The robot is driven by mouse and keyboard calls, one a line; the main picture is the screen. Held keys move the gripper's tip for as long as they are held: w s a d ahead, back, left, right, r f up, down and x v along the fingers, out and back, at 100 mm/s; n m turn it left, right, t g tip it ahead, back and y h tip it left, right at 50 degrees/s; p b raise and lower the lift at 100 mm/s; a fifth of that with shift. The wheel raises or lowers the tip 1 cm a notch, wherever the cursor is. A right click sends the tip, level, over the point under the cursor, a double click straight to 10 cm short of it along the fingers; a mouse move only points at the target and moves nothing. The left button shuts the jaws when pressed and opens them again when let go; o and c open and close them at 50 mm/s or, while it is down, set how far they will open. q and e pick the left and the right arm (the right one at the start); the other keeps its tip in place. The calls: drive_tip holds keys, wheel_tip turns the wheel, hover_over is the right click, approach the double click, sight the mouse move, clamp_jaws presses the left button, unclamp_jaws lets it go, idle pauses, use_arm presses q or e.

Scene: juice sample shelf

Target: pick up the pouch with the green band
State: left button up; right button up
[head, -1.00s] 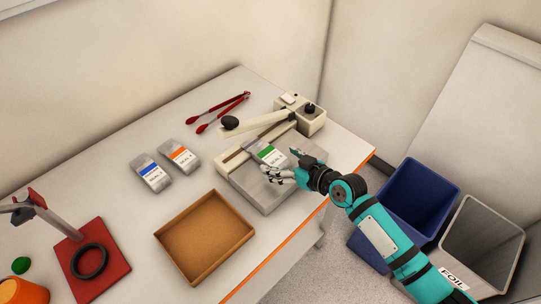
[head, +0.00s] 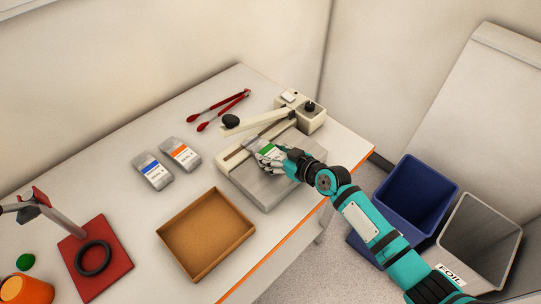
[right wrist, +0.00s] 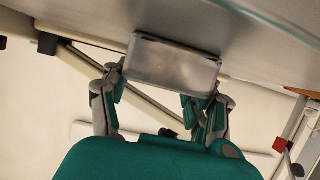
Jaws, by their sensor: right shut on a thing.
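The pouch with the green band (head: 253,144) is a grey packet lying at the sealer's plate, below its lever. My right gripper (head: 271,159) reaches over it from the right and is shut on it, covering part of its label. In the right wrist view the pouch shows as a plain grey packet (right wrist: 174,66) between the two fingers (right wrist: 162,98). I cannot tell whether it is clear of the plate. My left gripper is not in view.
The sealer's grey plate (head: 268,194) and raised lever (head: 262,122) surround the pouch. Blue-band (head: 153,171) and orange-band (head: 181,154) pouches lie left. Red tongs (head: 219,109) lie behind, an empty brown tray (head: 248,233) in front. Blue (head: 416,195) and grey (head: 480,239) bins stand right.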

drive_tip(key=shift+c, duration=1)
